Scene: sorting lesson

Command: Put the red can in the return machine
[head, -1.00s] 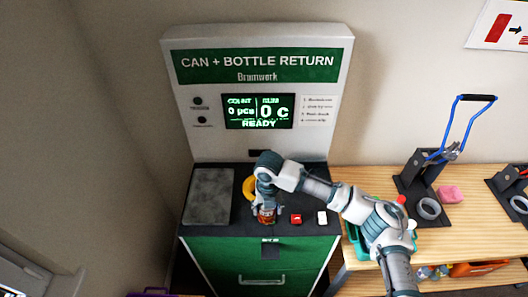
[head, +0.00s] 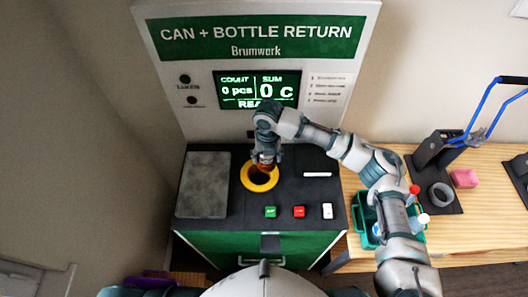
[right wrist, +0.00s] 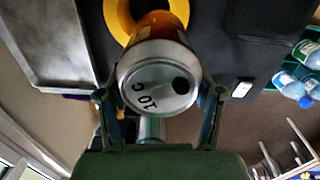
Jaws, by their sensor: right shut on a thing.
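The return machine (head: 165,60) stands ahead, with a screen (head: 257,90) reading 0 pcs and 0 c. A yellow ring (head: 260,185) sits on its dark top; it also shows in the right wrist view (right wrist: 122,22). My right gripper (head: 265,155) is over the ring and shut on the red can (head: 264,165). In the right wrist view the can (right wrist: 150,85) sits between the fingers, its silver end marked "10 c" facing the camera. Its far end points toward the ring; whether it has entered is hidden. My left gripper is not seen.
A grey plate (head: 203,183) lies left of the ring. Green (head: 270,212), red (head: 299,212) and white (head: 327,211) buttons line the front. At right, a wooden table (head: 470,225) holds a green crate (head: 362,220) with bottles and a black stand (head: 440,170).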

